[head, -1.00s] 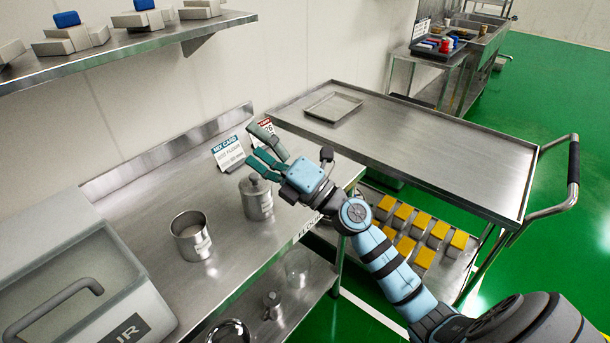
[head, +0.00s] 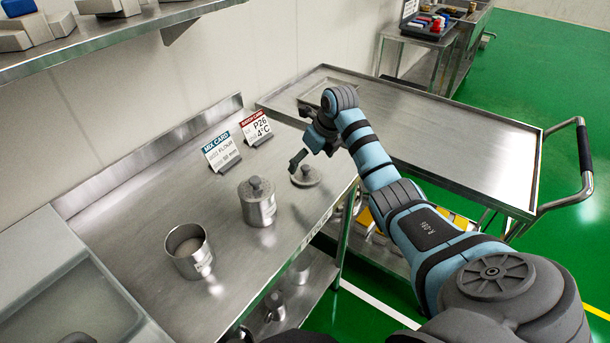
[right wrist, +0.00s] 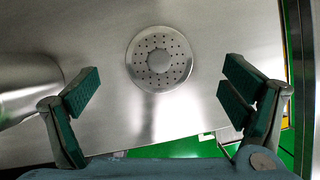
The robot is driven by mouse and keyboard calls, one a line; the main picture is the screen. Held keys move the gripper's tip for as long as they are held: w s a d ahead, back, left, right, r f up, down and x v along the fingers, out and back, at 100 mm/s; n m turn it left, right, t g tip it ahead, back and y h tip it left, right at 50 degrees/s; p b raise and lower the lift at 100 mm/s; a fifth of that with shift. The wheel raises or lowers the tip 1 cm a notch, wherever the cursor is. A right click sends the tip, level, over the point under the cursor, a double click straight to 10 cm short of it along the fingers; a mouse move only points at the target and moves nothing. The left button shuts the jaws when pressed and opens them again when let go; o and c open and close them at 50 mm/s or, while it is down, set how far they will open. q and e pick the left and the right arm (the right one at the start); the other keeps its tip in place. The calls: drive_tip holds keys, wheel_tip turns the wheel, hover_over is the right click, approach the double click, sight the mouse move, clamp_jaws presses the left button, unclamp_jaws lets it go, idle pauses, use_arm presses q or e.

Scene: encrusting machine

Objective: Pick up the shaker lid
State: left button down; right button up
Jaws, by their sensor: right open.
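The shaker lid (head: 306,176) is a small round metal disc with a central knob, lying on the steel table near its right end. In the right wrist view the lid (right wrist: 160,60) shows a ring of small holes and sits ahead of the gap between the fingers. My right gripper (head: 314,156) points down just above the lid, partly in front of it. In the right wrist view the right gripper (right wrist: 162,98) is open, its green pads wide apart with nothing between them. My left gripper is not in view.
A lidded metal canister (head: 258,202) and an open metal cup (head: 188,250) stand left of the lid. Two cards, one blue-topped (head: 221,152) and one red-topped (head: 256,128), stand behind. A steel cart (head: 440,150) adjoins the table's right end.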

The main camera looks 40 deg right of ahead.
sight(306, 168)
drive_tip(key=x, duration=0.4)
drive_tip(key=shift+w+a+f+b, duration=0.1)
drive_tip(key=shift+w+f+b, duration=0.05)
drive_tip(key=shift+f+b, duration=0.2)
drive_tip(key=shift+s, duration=0.25)
drive_tip(key=c, duration=1.8)
drive_tip(key=shift+r, duration=0.1)
drive_tip(key=shift+c, duration=0.4)
